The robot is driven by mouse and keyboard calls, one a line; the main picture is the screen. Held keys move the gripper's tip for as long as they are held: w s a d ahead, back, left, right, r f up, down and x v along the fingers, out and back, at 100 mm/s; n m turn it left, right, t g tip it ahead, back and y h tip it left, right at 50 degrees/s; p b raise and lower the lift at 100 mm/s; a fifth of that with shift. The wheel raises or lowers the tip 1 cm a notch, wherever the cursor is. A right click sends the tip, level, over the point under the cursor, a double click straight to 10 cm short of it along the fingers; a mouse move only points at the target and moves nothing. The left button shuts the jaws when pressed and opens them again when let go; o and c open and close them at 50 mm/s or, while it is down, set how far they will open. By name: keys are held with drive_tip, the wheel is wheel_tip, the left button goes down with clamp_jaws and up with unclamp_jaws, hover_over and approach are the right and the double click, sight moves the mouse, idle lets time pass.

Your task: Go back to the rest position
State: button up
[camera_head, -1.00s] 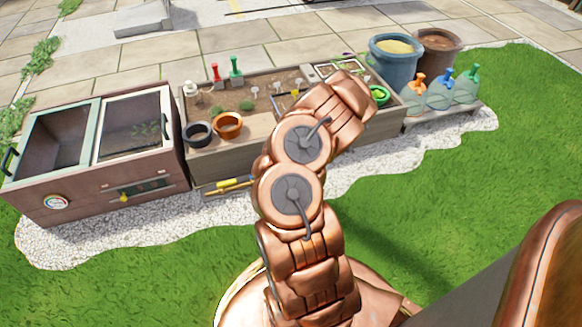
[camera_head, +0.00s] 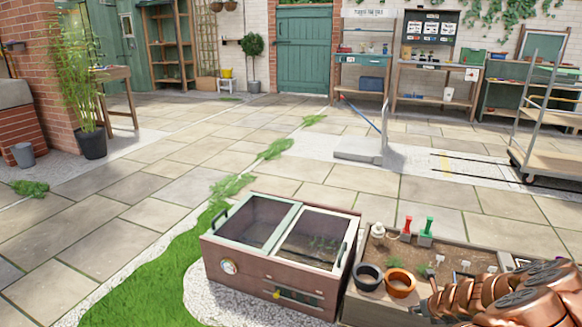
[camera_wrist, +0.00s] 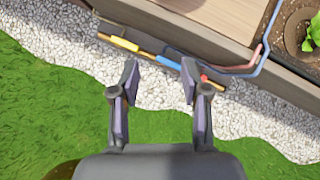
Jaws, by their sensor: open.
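My gripper (camera_wrist: 158,82) shows in the wrist view with its two fingers spread apart and nothing between them. It hangs over the white gravel strip and grass edge, in front of the wooden planter (camera_wrist: 225,50). In the head view only part of my copper arm shows at the lower right, and the gripper is out of that picture.
A cold frame (camera_head: 275,262) with glass lids stands left of the planter. The planter carries a black pot (camera_head: 368,277), an orange pot (camera_head: 400,284), and red (camera_head: 407,226) and green (camera_head: 427,228) handled tools. A wheeled cart (camera_head: 548,140) stands at the right. Paving behind is mostly clear.

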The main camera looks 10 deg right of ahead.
drive_tip(key=w+a+r+n+t+y+p, duration=0.1)
drive_tip(key=w+a+r+n+p, duration=0.2)
drive_tip(key=r, duration=0.4)
drive_tip(key=w+a+r+n+t+y+p, duration=0.1)
drive_tip(key=w+a+r+n, duration=0.15)
drive_tip(key=a+r, duration=0.4)
drive_tip(key=s+a+r+n+g+y+p, duration=0.1)
drive_tip(key=s+a+r+n+y+p, duration=0.15)
drive_tip(key=a+r+n+p, duration=0.8)
drive_tip(key=s+a+r+n+g+y+p, duration=0.15)
drive_tip(key=a+r+n+y, duration=0.3)
drive_tip(key=a+r, duration=1.25)
drive_tip(key=s+a+r+n+g+h+p, duration=0.1)
drive_tip(key=s+a+r+n+g+p, duration=0.2)
drive_tip(key=s+r+n+p, duration=0.35)
drive_tip(key=s+a+r+n+g+h+p, duration=0.2)
drive_tip(key=s+a+r+n+p, duration=0.15)
drive_tip(key=s+r, duration=0.65)
drive_tip(key=s+d+r+n+g+h+p, duration=0.1)
drive_tip(key=s+d+r+n+h+p, duration=0.1)
drive_tip(key=s, duration=0.8)
drive_tip(key=s+d+r+n+g+h+p, duration=0.2)
drive_tip(key=s+d+r+n+p, duration=0.3)
drive_tip(key=s, duration=0.5)
drive_tip(key=shift+s+d+r+h+p, duration=0.2)
drive_tip(key=shift+d+h+p, duration=0.3)
drive_tip(key=shift+d+p, duration=0.6)
drive_tip(key=shift+d, duration=0.1)
